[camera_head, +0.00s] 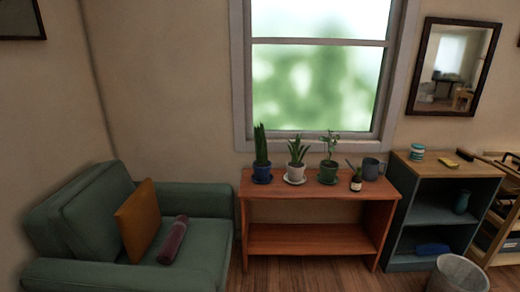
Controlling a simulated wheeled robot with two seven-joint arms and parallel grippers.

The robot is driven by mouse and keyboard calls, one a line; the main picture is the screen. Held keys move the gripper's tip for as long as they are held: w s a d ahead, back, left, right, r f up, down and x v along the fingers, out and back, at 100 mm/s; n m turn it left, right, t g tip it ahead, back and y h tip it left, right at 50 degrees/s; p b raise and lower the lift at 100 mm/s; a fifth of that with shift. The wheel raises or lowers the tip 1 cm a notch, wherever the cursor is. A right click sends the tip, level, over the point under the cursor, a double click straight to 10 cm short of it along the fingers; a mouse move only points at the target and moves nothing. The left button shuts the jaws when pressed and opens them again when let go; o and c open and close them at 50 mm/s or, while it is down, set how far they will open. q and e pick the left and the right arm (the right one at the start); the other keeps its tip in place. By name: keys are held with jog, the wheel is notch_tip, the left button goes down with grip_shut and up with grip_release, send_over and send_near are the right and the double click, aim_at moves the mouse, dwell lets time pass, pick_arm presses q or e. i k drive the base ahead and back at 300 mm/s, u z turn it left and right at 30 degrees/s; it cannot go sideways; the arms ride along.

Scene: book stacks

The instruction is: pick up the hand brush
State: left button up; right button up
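I cannot make out a hand brush for certain. A low blue object (432,249) lies on the lower shelf of the dark blue-grey cabinet (403,219); it is too small to tell what it is. On the cabinet's wooden top, a small yellow object (449,163) lies with a dark piece (465,156) beside it, also too small to name. Neither of my grippers is in view.
A green armchair (200,258) stands left. A bin (458,275) stands before the cabinet. A wooden shelf unit (505,175) is right.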

aim_at(469, 155)
jog(key=z, duration=1.5)
